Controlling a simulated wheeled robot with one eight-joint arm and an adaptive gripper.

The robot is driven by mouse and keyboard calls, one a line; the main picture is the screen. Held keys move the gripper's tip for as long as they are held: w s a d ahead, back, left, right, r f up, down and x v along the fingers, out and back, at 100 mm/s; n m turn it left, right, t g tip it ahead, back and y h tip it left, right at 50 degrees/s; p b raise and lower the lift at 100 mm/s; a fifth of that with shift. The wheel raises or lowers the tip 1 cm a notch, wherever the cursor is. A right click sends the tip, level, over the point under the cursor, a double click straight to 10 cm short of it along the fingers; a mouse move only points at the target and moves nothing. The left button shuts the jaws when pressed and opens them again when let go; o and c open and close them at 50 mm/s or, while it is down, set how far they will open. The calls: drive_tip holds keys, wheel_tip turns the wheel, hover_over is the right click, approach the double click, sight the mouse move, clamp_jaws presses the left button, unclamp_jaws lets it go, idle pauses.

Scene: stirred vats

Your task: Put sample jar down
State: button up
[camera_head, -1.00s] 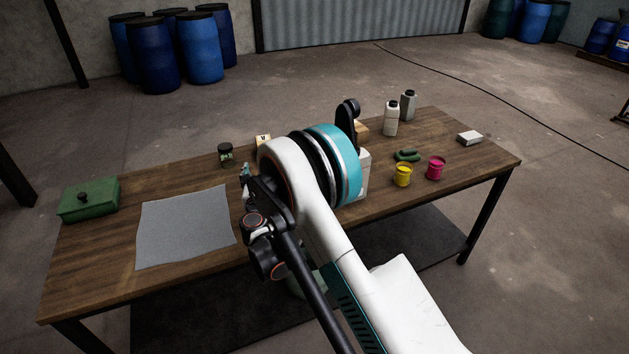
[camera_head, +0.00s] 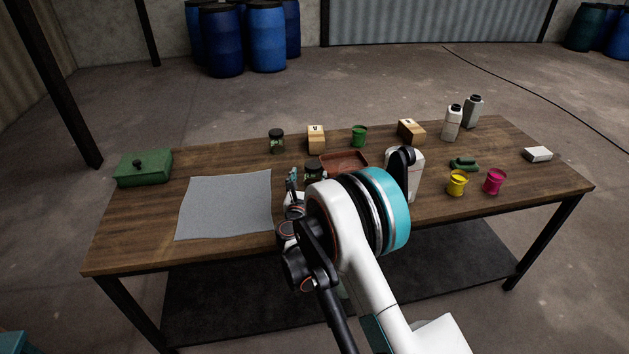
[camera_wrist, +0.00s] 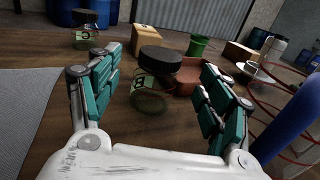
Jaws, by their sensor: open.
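A sample jar with a black lid and a pale green label (camera_wrist: 150,88) stands upright on the table between the spread fingers of my gripper (camera_wrist: 160,70) in the wrist view. A gap shows on each side of the jar, so the gripper is open around it. In the head view the same jar (camera_head: 314,171) shows just in front of the reddish-brown tray (camera_head: 345,155); my arm hides much of the hand there. The tray (camera_wrist: 188,85) also shows right behind the jar in the wrist view. A second similar jar (camera_head: 277,141) stands farther back left.
A grey mat (camera_head: 225,205) and a green box (camera_head: 144,168) lie left. Wooden blocks (camera_head: 316,139), a green cup (camera_head: 358,136), white bottle (camera_head: 452,124), yellow cup (camera_head: 457,183) and pink cup (camera_head: 494,181) stand behind and right. Bare wood surrounds the mat.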

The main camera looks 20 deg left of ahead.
sight(311, 169)
drive_tip(key=w, duration=0.2)
drive_tip(key=w+b, duration=0.1)
drive_tip(key=w, duration=0.2)
drive_tip(key=w+a+b, duration=0.1)
drive_tip(key=w, duration=0.1)
drive_tip(key=shift+w+r, duration=0.15)
drive_tip(key=c, duration=1.3)
drive_tip(key=shift+r, duration=0.1)
